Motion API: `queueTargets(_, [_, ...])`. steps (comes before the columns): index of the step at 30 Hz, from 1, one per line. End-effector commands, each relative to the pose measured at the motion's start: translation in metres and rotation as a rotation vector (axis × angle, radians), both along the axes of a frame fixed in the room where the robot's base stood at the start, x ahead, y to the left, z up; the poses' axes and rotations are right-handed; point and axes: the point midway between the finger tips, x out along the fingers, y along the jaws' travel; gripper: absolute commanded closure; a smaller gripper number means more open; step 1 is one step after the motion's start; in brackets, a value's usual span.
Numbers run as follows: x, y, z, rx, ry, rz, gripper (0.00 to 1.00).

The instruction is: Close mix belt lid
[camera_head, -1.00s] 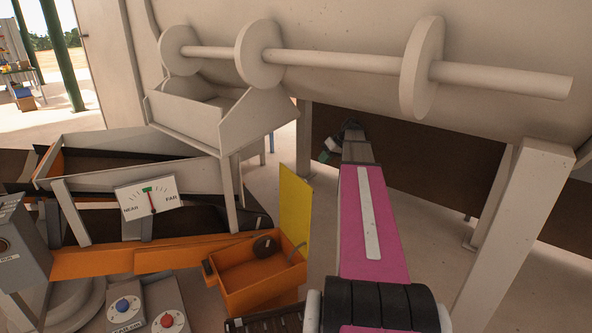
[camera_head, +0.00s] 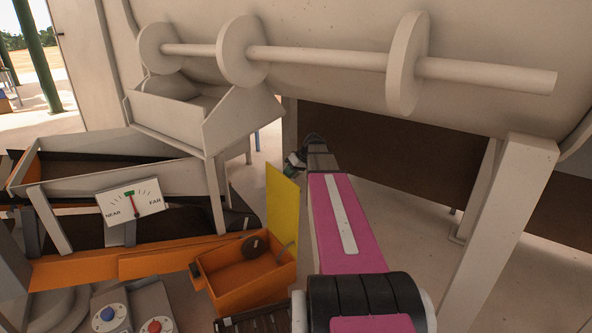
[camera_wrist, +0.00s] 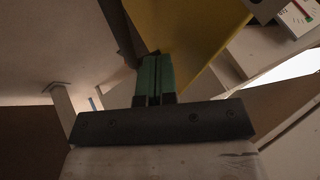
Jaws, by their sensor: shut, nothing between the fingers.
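The yellow lid (camera_head: 282,209) stands upright, open, at the back right edge of the orange box (camera_head: 236,294). My gripper (camera_head: 293,160) is behind the lid's top edge in the head view, small and partly hidden by my arm. In the wrist view, my gripper's green fingers (camera_wrist: 153,78) are shut and empty. The yellow lid (camera_wrist: 200,35) fills the top middle there, just beyond the fingertips. I cannot tell whether they touch it. A dark round knob (camera_head: 253,247) shows at the box's back wall.
A near-far gauge (camera_head: 134,204) and an orange rail (camera_head: 120,262) lie left of the box. A blue and red knob panel (camera_head: 133,318) is at the bottom left. A pale hopper (camera_head: 200,115) hangs above. A thick pale post (camera_head: 505,235) stands at the right.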

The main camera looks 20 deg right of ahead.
Motion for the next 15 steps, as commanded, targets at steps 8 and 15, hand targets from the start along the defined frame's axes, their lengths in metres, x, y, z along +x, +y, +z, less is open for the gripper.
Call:
queueTargets(8, [-0.0029, 0.0119, 0.0007, -0.001, 0.0, -0.001, 1.0])
queueTargets(15, [-0.0026, 0.0116, 0.0008, 0.0, 0.001, -0.001, 1.0])
